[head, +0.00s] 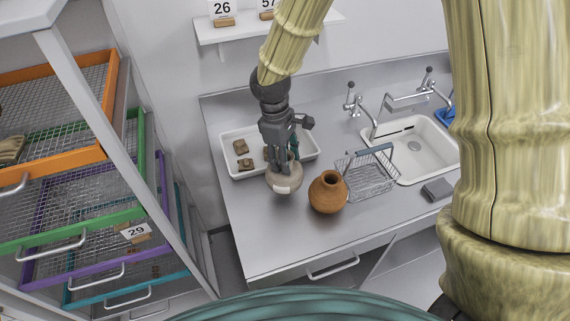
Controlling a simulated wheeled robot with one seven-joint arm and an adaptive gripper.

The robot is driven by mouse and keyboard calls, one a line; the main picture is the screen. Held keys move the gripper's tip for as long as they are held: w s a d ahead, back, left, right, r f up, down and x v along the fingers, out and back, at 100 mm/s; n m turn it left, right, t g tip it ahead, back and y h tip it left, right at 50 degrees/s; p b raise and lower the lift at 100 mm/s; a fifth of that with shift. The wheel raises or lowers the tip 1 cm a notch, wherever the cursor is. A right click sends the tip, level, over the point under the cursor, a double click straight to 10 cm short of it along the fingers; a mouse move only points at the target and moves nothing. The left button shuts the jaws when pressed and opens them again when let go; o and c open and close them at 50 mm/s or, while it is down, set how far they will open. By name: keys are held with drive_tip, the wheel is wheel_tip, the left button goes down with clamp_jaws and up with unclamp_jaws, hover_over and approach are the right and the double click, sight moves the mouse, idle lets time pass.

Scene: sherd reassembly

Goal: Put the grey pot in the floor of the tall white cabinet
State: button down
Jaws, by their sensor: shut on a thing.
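A pale grey pot (284,182) is at the counter's middle left, in front of a white tray. My gripper (283,158) comes down from above and is shut on the pot at its top. The pot's mouth is partly hidden by the fingers. I cannot tell whether the pot touches the counter or is held just above it. At the left stands a tall white-framed cabinet (82,92) with coloured mesh drawers; its floor is not visible, and I cannot tell whether it is the task's cabinet.
A brown pot (328,194) stands close to the right of the grey pot. A wire basket (372,179) and a sink (418,155) are further right. The white tray (231,163) holds several sherds. The counter's front left (262,240) is clear. A shelf (212,33) hangs above.

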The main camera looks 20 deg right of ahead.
sight(283, 185)
drive_tip(key=shift+f+p, duration=0.65)
drive_tip(key=shift+f, duration=1.3)
drive_tip(key=c, duration=0.9)
unclamp_jaws()
drive_tip(key=shift+o, duration=0.2)
